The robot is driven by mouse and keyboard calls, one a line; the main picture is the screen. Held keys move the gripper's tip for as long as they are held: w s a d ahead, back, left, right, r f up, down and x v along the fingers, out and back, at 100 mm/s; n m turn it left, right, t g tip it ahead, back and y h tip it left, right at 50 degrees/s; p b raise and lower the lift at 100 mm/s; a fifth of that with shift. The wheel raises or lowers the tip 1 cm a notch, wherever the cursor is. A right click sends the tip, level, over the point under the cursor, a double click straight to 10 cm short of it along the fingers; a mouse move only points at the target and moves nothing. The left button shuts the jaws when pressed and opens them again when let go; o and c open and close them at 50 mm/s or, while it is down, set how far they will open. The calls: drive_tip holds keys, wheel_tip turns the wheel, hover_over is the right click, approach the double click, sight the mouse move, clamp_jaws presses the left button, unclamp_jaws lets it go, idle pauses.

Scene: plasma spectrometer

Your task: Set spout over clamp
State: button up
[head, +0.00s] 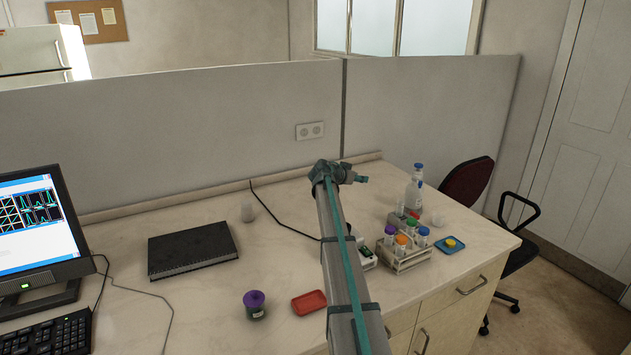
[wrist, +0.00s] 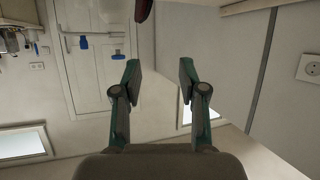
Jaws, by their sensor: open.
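I cannot identify a spout or a clamp in either view. My gripper (head: 362,179) is at the far end of my arm, above the back part of the table in the head view, apart from the objects there. In the wrist view my gripper (wrist: 160,74) shows two separated teal-and-grey fingers with nothing between them. It is open and empty. Behind the fingers the wrist view shows the wall, a door and a partition. My arm hides part of the table's middle.
Right of my arm stand a vial rack (head: 405,259) and a blue-capped bottle (head: 414,190). A blue square dish (head: 457,249) lies near the right edge. Left are a purple-lidded jar (head: 255,304), red dish (head: 309,302), black notebook (head: 192,250) and monitor (head: 35,235). A partition (head: 200,135) borders the back.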

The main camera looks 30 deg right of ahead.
drive_tip(key=w+a+n+t, duration=0.1)
drive_tip(key=w+a, duration=0.2)
drive_tip(key=a, duration=0.4)
drive_tip(key=w+a+n+t+y, duration=0.1)
drive_tip(key=w+a+n, duration=0.1)
drive_tip(key=a, duration=0.5)
drive_tip(key=shift+w+f+t+p, duration=0.25)
drive_tip(key=shift+w+t+p, duration=0.15)
drive_tip(key=shift+w, duration=0.5)
drive_tip(key=shift+a, duration=0.1)
